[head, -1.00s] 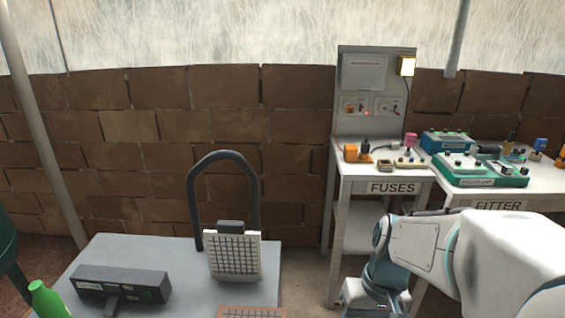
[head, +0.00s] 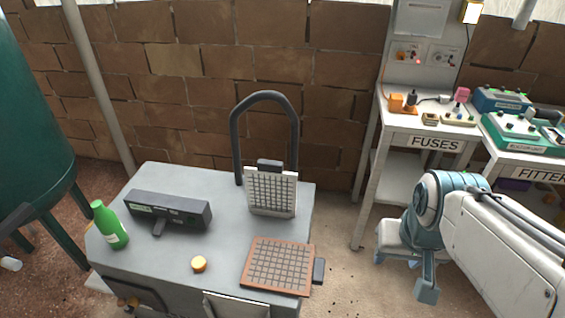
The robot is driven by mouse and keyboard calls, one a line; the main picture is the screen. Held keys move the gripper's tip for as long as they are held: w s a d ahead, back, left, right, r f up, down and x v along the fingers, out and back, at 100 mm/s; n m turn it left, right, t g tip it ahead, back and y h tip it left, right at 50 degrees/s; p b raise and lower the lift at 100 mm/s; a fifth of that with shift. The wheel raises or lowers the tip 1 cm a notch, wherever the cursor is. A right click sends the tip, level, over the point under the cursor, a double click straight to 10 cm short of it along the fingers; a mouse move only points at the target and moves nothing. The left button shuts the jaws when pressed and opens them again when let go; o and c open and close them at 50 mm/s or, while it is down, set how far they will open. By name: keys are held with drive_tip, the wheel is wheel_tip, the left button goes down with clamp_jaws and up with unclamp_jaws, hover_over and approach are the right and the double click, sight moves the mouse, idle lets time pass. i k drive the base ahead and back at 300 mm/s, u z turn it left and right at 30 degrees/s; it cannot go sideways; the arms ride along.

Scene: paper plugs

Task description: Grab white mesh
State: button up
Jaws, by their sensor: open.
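The white mesh (head: 272,193) is a white-framed square with a dark grid and a dark block at its top edge. It stands nearly upright at the back right of the grey table (head: 185,260), in front of a dark arched bar (head: 268,97). My gripper (head: 420,276) hangs at the end of my arm at the right, over the floor beyond the table's right side. It is open and well apart from the mesh. Its fingers are small and partly hidden by the wrist.
A brown-framed mesh (head: 278,266) with a dark handle lies flat at the table's front right. A dark box (head: 168,210), a green bottle (head: 109,226) and a small orange-topped item (head: 199,264) are also on the table. The FUSES bench (head: 400,125) stands behind at right.

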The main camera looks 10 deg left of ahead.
sight(267, 186)
drive_tip(key=z, duration=0.95)
drive_tip(key=i, duration=2.05)
drive_tip(key=u, duration=4)
drive_tip(key=i, duration=0.5)
drive_tip(key=z, duration=0.1)
